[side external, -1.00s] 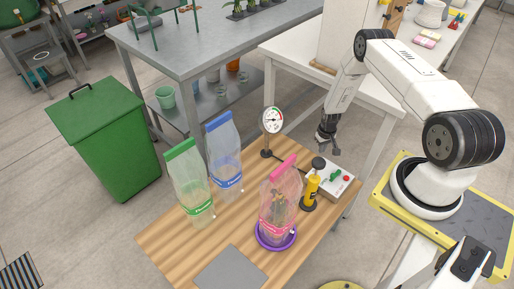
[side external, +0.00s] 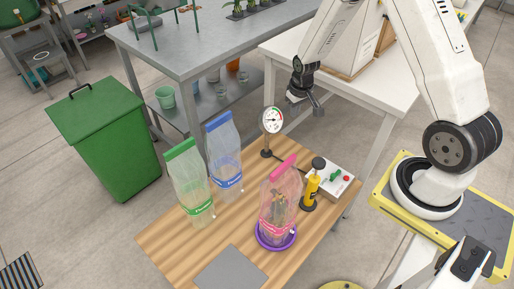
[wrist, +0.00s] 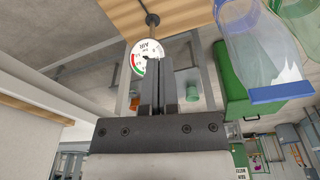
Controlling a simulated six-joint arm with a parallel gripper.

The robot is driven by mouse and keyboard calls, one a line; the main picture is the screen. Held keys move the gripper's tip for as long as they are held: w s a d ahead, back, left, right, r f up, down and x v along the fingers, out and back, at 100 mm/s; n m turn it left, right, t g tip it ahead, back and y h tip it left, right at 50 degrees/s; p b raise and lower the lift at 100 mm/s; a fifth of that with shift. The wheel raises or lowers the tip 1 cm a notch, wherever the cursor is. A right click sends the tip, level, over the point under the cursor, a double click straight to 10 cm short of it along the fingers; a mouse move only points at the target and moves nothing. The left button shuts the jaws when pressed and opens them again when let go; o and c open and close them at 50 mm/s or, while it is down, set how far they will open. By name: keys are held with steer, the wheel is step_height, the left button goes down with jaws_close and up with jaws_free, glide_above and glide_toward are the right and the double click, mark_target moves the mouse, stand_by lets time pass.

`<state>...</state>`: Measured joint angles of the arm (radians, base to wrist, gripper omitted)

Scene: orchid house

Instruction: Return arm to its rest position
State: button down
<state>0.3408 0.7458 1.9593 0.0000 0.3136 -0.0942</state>
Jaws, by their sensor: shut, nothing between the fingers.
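My gripper (side external: 316,103) is shut and empty, raised in the air above and to the right of the round dial gauge in the side view. Its shut fingers also show in the wrist view (wrist: 159,62). It touches nothing that I can see. My arm is bent, with the elbow cut off by the top of the side view.
The wooden table (side external: 163,240) holds a dial gauge (side external: 272,121), a green-topped bag (side external: 190,182), a blue-topped bag (side external: 225,158), a pink-topped bag (side external: 280,196) on a purple dish (side external: 276,241), a yellow cylinder (side external: 312,190) and a control box (side external: 338,171). A green bin (side external: 108,145) stands left.

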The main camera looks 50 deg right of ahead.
steer(key=s+a+r+n+t, duration=0.1)
steer(key=s+a+r+n, duration=0.1)
steer(key=s+a+r, duration=1)
steer(key=shift+s+a+r+n, duration=0.15)
steer(key=shift+a+r+n, duration=0.25)
steer(key=shift+a+r, duration=0.55)
